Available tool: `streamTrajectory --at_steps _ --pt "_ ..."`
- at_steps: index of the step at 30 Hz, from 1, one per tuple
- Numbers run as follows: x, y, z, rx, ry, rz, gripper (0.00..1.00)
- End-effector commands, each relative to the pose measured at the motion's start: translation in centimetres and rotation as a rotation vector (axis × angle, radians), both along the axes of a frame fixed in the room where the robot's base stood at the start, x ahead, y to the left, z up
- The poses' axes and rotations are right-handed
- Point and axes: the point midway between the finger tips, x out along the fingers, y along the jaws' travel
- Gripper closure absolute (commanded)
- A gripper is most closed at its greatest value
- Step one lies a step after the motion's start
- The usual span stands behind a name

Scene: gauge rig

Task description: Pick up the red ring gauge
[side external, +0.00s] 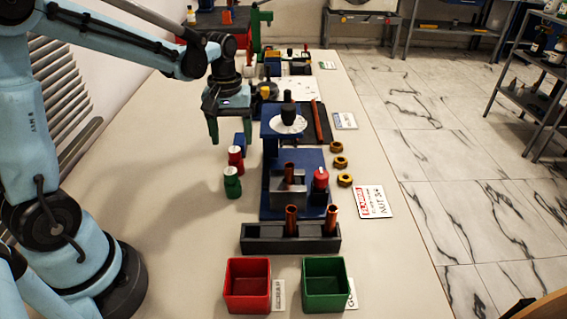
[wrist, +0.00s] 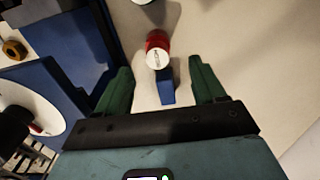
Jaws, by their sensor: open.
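The red gauge (side external: 236,158) is a short upright cylinder with a pale lettered top, standing on the bench left of the blue rig. It stands between a green gauge (side external: 232,184) and a blue piece (side external: 241,138). In the wrist view the red gauge (wrist: 157,42) is just beyond my fingertips, between their lines, and the blue piece (wrist: 166,88) lies between my fingers. My gripper (side external: 229,131) points down above the bench, behind the red gauge in the side view. Its green fingers (wrist: 160,68) are spread and empty. Whether the red gauge has a bore is not visible.
The blue rig (side external: 290,200) with a pale disc (side external: 287,124) stands close to the right. Another red-topped part (side external: 321,180) sits on it. A red bin (side external: 247,285) and a green bin (side external: 325,284) stand in front. The bench left of the gauges is clear.

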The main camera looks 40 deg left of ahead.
Motion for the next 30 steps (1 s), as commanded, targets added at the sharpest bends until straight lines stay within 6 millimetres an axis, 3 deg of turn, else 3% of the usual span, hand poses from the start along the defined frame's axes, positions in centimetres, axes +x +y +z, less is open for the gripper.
streamTrajectory --at_steps 4,13,22,30 --pt "0.0 0.0 -1.9 0.001 -0.001 -0.001 0.31" --pt "0.0 -0.1 -3.5 0.000 -0.001 -0.002 0.31" --pt "0.0 -0.4 -7.1 0.000 -0.001 -0.002 0.31" --pt "0.0 -0.4 -7.9 0.000 -0.001 -0.002 0.31"
